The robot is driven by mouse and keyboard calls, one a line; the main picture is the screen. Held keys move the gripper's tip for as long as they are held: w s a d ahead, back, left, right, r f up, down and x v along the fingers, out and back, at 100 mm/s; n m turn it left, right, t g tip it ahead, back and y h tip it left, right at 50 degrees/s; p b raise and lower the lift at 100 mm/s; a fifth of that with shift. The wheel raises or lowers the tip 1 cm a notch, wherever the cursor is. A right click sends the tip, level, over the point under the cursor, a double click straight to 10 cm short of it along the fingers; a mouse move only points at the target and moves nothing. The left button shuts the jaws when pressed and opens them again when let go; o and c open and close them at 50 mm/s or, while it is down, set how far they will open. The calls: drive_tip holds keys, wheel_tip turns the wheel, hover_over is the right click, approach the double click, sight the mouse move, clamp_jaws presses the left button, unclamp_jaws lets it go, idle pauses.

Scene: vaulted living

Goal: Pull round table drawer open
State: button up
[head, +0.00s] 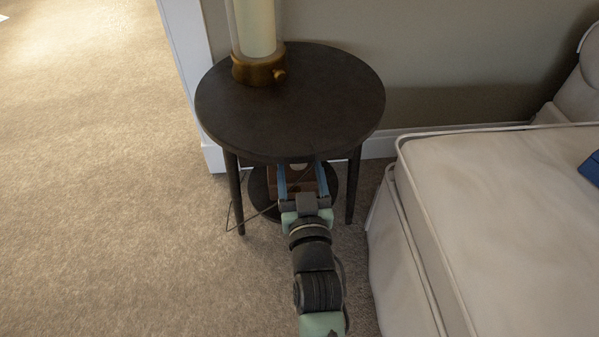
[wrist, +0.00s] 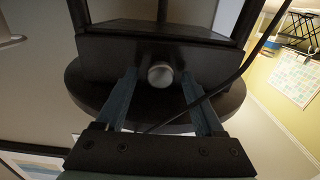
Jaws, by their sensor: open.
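The dark round table (head: 335,105) stands against the wall in the head view, with slim legs and a low round shelf. In the wrist view the drawer front (wrist: 105,48) is a dark panel by the round top, with a pale round knob (wrist: 160,75) at its middle. The drawer looks closed. My gripper (head: 302,172) is under the table's front edge, its blue fingers open. In the wrist view my gripper (wrist: 159,76) has one finger on each side of the knob; I cannot tell whether they touch it. The tabletop hides the drawer in the head view.
A lamp (head: 257,70) with a brass base stands on the tabletop's back left. A pale upholstered sofa (head: 495,200) is close on the right of my arm. Open carpet (head: 110,180) lies to the left. A thin dark cable (wrist: 230,85) crosses the wrist view.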

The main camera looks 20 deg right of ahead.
drive_tip(key=shift+w, duration=0.15)
drive_tip(key=shift+c, duration=0.2)
clamp_jaws()
idle(1.2)
